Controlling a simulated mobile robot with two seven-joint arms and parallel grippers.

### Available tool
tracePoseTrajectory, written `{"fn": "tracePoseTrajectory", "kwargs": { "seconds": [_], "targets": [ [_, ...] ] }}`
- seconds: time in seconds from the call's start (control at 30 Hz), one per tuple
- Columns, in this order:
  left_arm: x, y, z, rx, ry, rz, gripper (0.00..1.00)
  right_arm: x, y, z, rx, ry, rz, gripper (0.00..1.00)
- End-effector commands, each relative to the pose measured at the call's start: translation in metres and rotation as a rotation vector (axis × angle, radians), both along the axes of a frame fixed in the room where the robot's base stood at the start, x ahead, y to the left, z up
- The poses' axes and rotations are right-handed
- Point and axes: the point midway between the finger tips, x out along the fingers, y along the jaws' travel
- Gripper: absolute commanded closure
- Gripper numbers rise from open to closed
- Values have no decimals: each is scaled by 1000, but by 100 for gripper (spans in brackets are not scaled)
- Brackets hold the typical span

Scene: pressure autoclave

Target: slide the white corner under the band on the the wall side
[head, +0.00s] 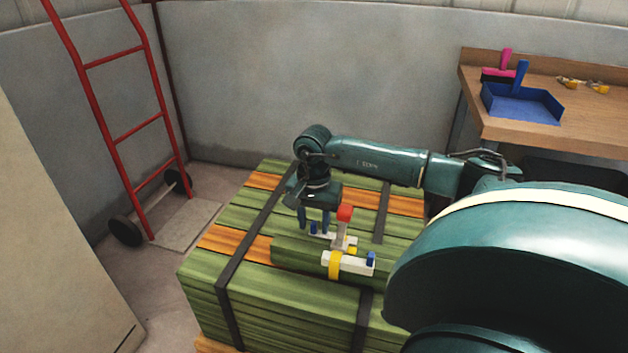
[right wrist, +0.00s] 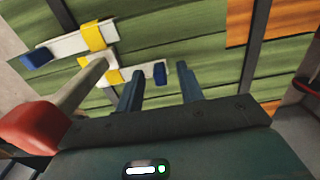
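Which part is the white corner is unclear. Dark bands (head: 232,275) cross the stack. My right gripper (head: 315,222) points down over the farther bar. In the right wrist view its fingers (right wrist: 160,90) are apart, with that bar's blue tip (right wrist: 160,73) showing between them. Contact is unclear. My left gripper is out of view.
The stack of green and orange boards (head: 205,285) stands in the middle. A red hand truck (head: 125,130) leans at the left. A wooden bench (head: 530,130) with a blue dustpan (head: 520,105) stands at the right. The grey wall (head: 260,85) is behind.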

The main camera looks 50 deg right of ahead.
Motion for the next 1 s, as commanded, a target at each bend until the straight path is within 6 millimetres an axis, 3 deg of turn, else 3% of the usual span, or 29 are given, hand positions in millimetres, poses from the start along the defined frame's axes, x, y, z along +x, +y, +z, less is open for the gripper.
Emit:
{"fn": "tracePoseTrajectory", "kwargs": {
  "seconds": [0.6,0.77,1.0],
  "targets": [
    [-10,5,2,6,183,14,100,1,0,117,-1,-4,-1,63],
    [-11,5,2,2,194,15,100,0,0,128,0,-1,0,63],
    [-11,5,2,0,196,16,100,0,0,130,-1,0,0,63]
  ]
}}
